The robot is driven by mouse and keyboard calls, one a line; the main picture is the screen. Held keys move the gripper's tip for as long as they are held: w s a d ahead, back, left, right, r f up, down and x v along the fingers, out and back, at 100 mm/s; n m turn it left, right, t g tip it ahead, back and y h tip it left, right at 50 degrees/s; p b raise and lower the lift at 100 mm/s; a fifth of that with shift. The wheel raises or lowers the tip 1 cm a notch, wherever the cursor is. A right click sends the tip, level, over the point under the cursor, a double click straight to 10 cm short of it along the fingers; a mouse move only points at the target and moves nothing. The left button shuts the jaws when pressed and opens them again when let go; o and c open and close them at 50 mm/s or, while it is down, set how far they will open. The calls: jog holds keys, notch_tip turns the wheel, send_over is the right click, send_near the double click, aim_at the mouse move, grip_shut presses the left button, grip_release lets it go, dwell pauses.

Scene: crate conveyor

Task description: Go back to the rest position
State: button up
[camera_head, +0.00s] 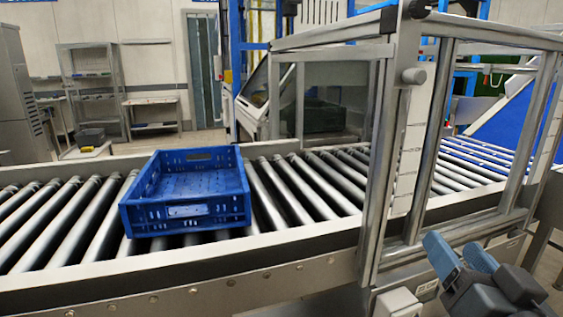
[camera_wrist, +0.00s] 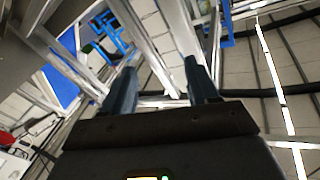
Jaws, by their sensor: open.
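My gripper (camera_head: 461,254) is at the lower right in the head view, in front of the conveyor's near side and below the metal frame. Its two blue-grey fingers are apart with nothing between them. In the wrist view my gripper (camera_wrist: 158,82) also shows its two fingers spread and empty, against a tilted view of metal posts and the hall. No object is in or touching the fingers as far as I can see.
A blue crate (camera_head: 187,233) sits on the roller conveyor (camera_head: 50,225), left of centre, and looks empty. A metal frame (camera_head: 374,165) with clear panels stands over the rollers to its right. A shelf (camera_head: 92,80) and a small table (camera_head: 152,101) stand at the back left.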

jog(key=s+f+n+g+y, duration=0.15)
jog(key=s+f+n, duration=0.25)
jog(key=s+f, duration=1.2)
jog(key=s+a+g, duration=0.2)
jog(key=s, duration=1.6)
jog(key=shift+s+r, duration=0.15)
jog(key=shift+s, duration=0.15)
